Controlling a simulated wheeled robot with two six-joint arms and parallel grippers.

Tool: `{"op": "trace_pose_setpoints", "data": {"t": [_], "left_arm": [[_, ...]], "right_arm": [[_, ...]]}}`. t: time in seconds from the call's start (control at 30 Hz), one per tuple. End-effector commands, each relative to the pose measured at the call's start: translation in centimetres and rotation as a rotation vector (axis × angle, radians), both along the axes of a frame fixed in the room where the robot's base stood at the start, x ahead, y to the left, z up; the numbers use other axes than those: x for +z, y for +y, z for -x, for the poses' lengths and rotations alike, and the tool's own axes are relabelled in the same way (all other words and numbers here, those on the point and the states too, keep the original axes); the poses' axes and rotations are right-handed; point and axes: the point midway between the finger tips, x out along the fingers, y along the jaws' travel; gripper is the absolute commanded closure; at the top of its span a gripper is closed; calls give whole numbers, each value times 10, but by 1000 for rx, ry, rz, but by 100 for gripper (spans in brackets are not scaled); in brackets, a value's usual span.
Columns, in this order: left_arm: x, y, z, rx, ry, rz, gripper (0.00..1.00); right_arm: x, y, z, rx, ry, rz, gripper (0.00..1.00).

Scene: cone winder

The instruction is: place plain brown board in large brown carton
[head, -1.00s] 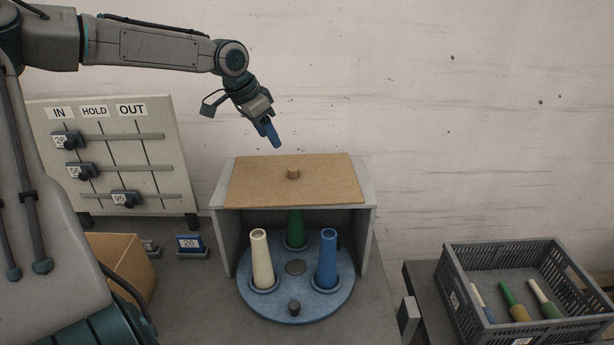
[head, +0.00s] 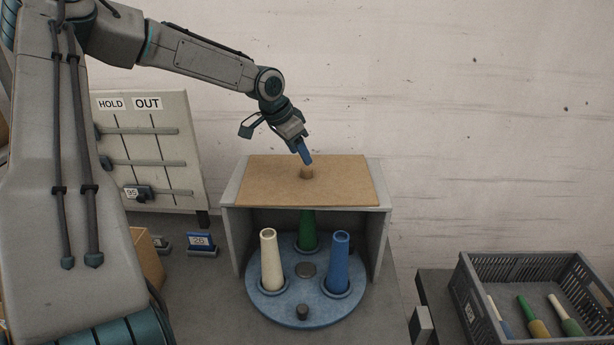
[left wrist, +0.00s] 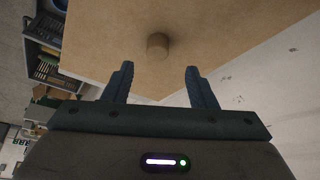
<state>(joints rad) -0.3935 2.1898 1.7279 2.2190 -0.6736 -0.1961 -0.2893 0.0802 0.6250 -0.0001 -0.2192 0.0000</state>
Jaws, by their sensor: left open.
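The plain brown board (head: 265,182) lies flat on top of a grey open-fronted housing (head: 232,212), with a round knob (head: 307,172) at its middle. In the left wrist view the board (left wrist: 115,40) fills the upper middle and its knob (left wrist: 158,45) stands ahead of the fingertips, between their lines. My left gripper (head: 305,158) is open and empty, just above the knob; in the left wrist view its fingers (left wrist: 160,78) are spread apart. A brown carton (head: 148,258) shows partly at the left, mostly hidden behind my arm. My right gripper is not seen.
Under the housing, a blue turntable (head: 305,312) bears a cream cone (head: 268,262), a blue cone (head: 338,262) and a green cone (head: 308,230). A grey crate (head: 475,290) with several cones stands at the right. A HOLD/OUT panel (head: 160,110) stands behind at the left.

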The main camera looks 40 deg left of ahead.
Motion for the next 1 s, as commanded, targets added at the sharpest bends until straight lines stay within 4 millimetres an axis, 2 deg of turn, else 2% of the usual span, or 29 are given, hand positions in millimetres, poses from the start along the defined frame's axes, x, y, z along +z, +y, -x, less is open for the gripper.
{"op": "trace_pose_setpoints", "data": {"t": [0.27, 0.43, 0.8, 0.83, 1.0], "left_arm": [[-24, -6, -7, -1, 7, -2, 48], [-40, -7, -13, 0, 5, -2, 48], [-46, -8, -16, 1, 0, -2, 48], [-46, -8, -16, 2, 1, -2, 50], [-46, -8, -16, 2, 1, -2, 84]], "right_arm": [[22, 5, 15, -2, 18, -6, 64], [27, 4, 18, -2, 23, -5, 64], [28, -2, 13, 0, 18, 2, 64], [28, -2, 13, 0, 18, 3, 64], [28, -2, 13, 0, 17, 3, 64]]}}
